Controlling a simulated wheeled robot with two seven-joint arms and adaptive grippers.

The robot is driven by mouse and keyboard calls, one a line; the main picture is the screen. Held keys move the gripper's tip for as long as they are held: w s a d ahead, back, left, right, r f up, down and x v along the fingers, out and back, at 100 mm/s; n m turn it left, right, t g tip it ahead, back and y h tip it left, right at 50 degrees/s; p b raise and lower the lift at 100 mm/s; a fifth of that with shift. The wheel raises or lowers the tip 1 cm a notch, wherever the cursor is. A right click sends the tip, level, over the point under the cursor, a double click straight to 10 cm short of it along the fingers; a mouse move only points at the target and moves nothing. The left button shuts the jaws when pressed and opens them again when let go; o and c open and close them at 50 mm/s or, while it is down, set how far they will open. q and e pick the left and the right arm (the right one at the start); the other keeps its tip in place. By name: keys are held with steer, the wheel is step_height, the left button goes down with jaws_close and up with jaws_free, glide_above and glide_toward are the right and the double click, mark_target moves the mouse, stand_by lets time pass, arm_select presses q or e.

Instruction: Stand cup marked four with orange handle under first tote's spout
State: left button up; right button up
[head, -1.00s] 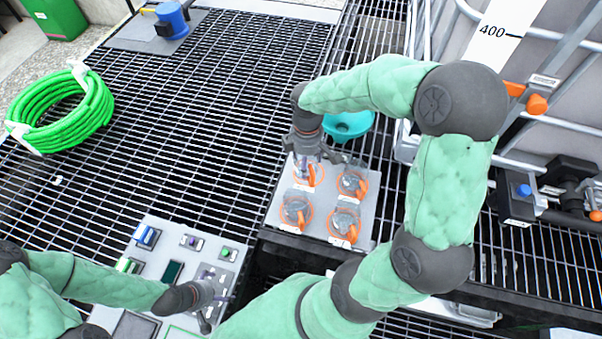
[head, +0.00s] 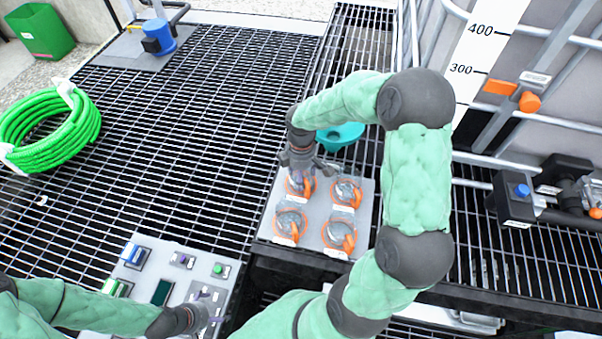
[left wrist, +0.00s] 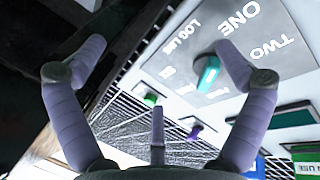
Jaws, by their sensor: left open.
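Several clear cups with orange handles stand on a grey tray (head: 264,228) in the head view. The near-right cup (head: 339,235), near-left cup (head: 291,222) and far-right cup (head: 346,193) are uncovered. The far-left cup (head: 299,187) is partly hidden under my right gripper (head: 312,172), which points down at it; whether its fingers touch or grip is unclear. The cup marks are too small to read. My left gripper (head: 217,306) is open and empty beside the button panel, its spread fingers also showing in the left wrist view (left wrist: 158,72).
A tote with a level scale (head: 477,65) and a valve (head: 515,200) stands at the right. A teal funnel-like thing (head: 340,134) is behind the tray. The panel (head: 207,265) lies front left; its plate (left wrist: 240,35) reads ONE, TWO. A green hose (head: 50,125) lies far left.

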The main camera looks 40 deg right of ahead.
arm_select(q)
steer(key=shift+f, duration=0.1)
arm_select(e)
steer(key=shift+f, duration=0.2)
steer(key=o, duration=1.2)
steer(key=shift+c, duration=0.2)
